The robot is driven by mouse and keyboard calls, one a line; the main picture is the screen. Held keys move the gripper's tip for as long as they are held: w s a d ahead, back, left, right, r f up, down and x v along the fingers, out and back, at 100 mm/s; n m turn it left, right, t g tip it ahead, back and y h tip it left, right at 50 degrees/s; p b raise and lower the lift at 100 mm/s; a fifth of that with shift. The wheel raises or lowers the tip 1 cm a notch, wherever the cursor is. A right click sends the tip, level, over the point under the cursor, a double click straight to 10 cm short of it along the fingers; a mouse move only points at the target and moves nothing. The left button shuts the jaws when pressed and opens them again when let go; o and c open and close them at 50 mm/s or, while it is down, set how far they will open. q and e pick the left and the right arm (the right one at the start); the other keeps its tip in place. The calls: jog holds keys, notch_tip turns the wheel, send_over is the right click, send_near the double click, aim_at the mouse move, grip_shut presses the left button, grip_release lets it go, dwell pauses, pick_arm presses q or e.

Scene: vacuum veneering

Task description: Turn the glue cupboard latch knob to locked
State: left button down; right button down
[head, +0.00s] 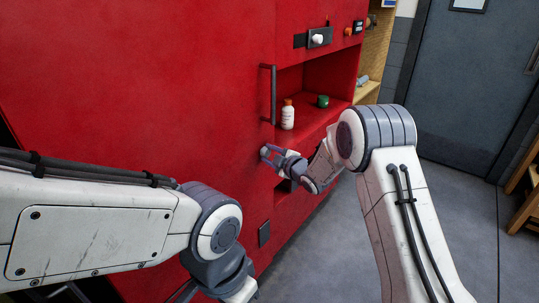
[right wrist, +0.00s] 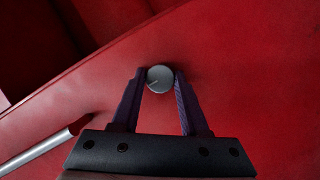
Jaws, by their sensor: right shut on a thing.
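The red glue cupboard (head: 150,80) fills the left and middle of the head view. A small round grey latch knob (right wrist: 160,79) sits on its red face. A short dark mark shows on the knob's face, but I cannot tell whether it stands at locked. My right gripper (right wrist: 158,80) is shut on the knob, one finger on each side of it. In the head view the right gripper (head: 270,153) reaches the red face below the handle, and its fingers mostly hide the knob. My left arm comes in from the left; its gripper is out of view.
A dark vertical bar handle (head: 268,95) is above the knob. An open red shelf beside it holds a white bottle with an orange cap (head: 288,115) and a green jar (head: 323,101). A white knob (head: 318,39) is higher up.

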jog(key=shift+r+m+p, duration=0.25)
jog(key=shift+m+p, duration=0.25)
jog(key=shift+p, duration=0.5)
jog(key=m+g+p, duration=0.2)
jog(key=p, duration=0.3)
jog(key=m+g+y+p, duration=0.1)
jog(key=m+p, duration=0.2)
jog(key=p, duration=0.2)
jog(key=shift+w+d+r+g+y, duration=0.2)
jog(key=shift+g+y, duration=0.1)
jog(key=shift+g, duration=0.1)
jog(key=shift+f+m+g+p, duration=0.15)
jog(key=shift+m+g+p, duration=0.25)
jog(key=shift+m+p, duration=0.5)
jog(key=shift+f+m+g+y+p, duration=0.15)
jog(key=shift+m+g+y+p, duration=0.15)
jog(key=shift+m+g+y, duration=0.35)
jog(key=shift+w+d+f+m+y+b, duration=0.1)
jog(key=shift+m+y+b, duration=0.3)
jog(key=shift+m, duration=0.55)
jog(key=shift+m+g+y+b, duration=0.35)
jog(key=shift+m+g, duration=0.1)
jog(key=shift+m, duration=0.25)
